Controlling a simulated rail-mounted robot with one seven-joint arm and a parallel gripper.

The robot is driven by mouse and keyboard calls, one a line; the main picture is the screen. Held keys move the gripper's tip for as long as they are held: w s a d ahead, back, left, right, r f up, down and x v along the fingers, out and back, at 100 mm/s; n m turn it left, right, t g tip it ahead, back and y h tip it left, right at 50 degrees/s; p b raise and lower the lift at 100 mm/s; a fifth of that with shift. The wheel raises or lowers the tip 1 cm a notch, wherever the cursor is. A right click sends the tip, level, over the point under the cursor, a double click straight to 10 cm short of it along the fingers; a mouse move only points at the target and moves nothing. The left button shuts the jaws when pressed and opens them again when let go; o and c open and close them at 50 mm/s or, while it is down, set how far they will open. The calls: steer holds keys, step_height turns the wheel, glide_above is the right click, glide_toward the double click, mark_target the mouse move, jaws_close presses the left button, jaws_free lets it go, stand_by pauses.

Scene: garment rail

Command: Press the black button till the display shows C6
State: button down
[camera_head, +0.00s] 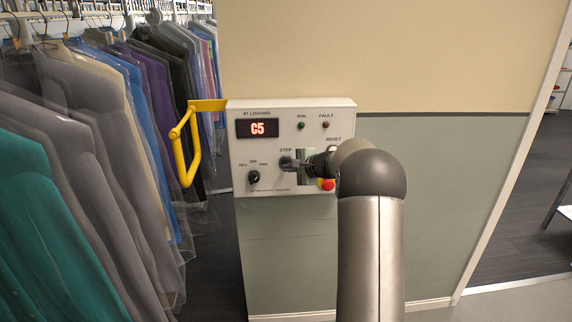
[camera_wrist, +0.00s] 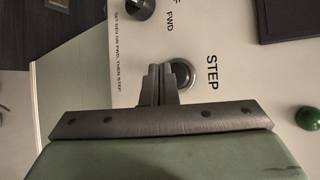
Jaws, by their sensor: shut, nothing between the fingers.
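The control box (camera_head: 240,150) hangs on the wall, and its display (camera_head: 257,128) reads C5 in red. The black button (camera_head: 285,162) sits below the STEP label, mostly hidden by my gripper (camera_head: 292,163). In the wrist view the button (camera_wrist: 184,73) shows as a dark disc in a silver ring beside the word STEP. My gripper (camera_wrist: 158,80) is shut and empty, its fingertips at the ring's left side and overlapping it in the picture. I cannot tell whether they touch the button.
A selector knob (camera_head: 253,177) sits left of the button. A green RUN lamp (camera_head: 301,126) and dim FAULT lamp (camera_head: 325,124) are above. A yellow handle (camera_head: 185,145) and bagged garments (camera_head: 90,150) are at left.

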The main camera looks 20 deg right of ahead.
steer(key=shift+w+d, duration=0.15)
steer(key=shift+w, duration=0.3)
